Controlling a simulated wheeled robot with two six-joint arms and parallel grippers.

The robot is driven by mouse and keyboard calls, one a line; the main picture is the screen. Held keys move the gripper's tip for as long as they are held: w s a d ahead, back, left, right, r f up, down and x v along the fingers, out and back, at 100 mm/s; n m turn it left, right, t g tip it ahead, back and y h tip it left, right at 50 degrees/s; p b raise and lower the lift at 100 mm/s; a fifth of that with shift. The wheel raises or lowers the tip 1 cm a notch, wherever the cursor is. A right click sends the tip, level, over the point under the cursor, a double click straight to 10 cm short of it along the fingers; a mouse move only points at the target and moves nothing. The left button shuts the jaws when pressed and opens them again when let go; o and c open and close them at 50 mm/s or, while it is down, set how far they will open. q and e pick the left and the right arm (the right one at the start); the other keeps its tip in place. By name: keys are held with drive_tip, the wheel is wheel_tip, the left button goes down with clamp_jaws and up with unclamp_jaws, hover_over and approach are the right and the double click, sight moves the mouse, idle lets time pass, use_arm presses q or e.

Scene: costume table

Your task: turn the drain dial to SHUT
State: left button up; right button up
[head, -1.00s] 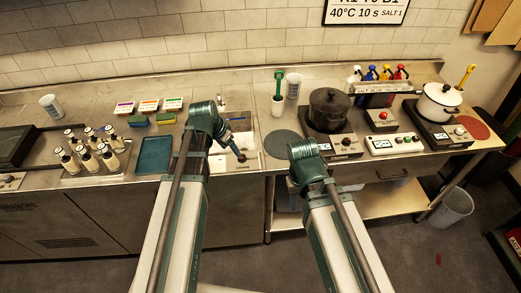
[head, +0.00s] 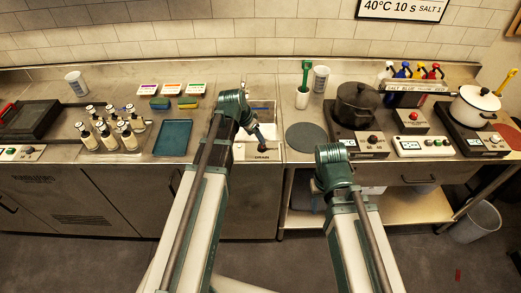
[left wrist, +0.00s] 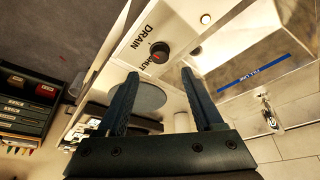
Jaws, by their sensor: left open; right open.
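The drain dial (left wrist: 159,50) is a round black knob with a red mark, on a pale panel lettered DRAIN and SHUT in the left wrist view. The red mark lies on the SHUT side of the knob, but its exact setting is too small to tell. In the head view the panel (head: 242,153) is at the front of the sink. My left gripper (left wrist: 160,73) is open and empty, its two fingers pointing toward the dial and apart from it. In the head view, my left gripper (head: 258,135) is just above the dial. My right gripper is hidden behind its own arm.
The sink basin (head: 262,110) lies behind the panel. A teal tray (head: 173,138) and several bottles stand to the left. A grey round mat (head: 305,136), a dark pot (head: 357,100) on a hotplate and a white pot (head: 474,103) stand to the right.

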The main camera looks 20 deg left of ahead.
sight(261, 146)
use_arm(q)
drive_tip(key=b+x, duration=0.6)
drive_tip(key=x, duration=0.1)
drive_tip(key=shift+w+f, duration=0.1)
drive_tip(key=shift+f, duration=0.25)
drive_tip(key=shift+r, duration=0.1)
clamp_jaws()
